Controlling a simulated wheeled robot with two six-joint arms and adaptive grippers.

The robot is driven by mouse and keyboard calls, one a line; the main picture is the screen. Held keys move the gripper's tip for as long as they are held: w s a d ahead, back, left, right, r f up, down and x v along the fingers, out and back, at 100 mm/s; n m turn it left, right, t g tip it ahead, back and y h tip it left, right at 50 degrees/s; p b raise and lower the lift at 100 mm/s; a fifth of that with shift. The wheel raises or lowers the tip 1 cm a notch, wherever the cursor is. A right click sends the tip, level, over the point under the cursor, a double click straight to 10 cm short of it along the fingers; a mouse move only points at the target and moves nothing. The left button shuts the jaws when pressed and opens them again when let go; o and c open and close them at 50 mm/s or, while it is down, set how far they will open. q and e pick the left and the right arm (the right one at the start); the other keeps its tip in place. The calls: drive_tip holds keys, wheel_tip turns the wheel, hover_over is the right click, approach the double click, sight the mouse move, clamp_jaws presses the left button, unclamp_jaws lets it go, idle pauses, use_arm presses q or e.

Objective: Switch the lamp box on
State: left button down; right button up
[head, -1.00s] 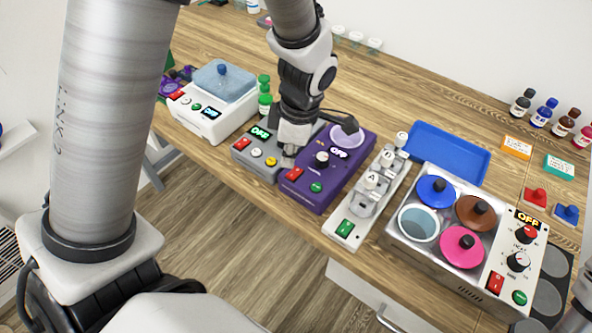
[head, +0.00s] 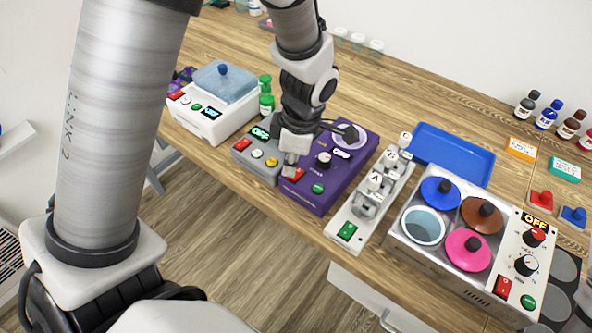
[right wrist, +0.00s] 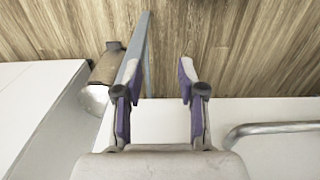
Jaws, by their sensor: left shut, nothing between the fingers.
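Several boxes with switches stand on the table, and I cannot read which is named the lamp box. The purple box (head: 330,188) has a red switch (head: 298,175), a green button (head: 318,189), a dark dial, a small display that seems to read OFF and a pale round plate. The grey box (head: 245,158) beside it has a lit OFF display (head: 260,132) and small coloured buttons. My left gripper (head: 289,171) is shut and empty, its tip at the purple box's red switch; I cannot tell if it touches. My right gripper (right wrist: 160,92) is open and empty.
A white bath box (head: 205,127) stands left, with green-capped bottles (head: 266,103) beside it. To the right are a white strip with levers (head: 338,243), a blue tray (head: 480,166) and a box with coloured lids (head: 440,257). Bare table lies behind the boxes.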

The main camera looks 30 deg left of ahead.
use_arm(q)
drive_tip(key=shift+f+b, duration=0.85)
drive_tip(key=shift+f, duration=0.25)
idle(0.9)
wheel_tip(320, 180, up, 7)
drive_tip(key=p, duration=0.6)
idle(0.4)
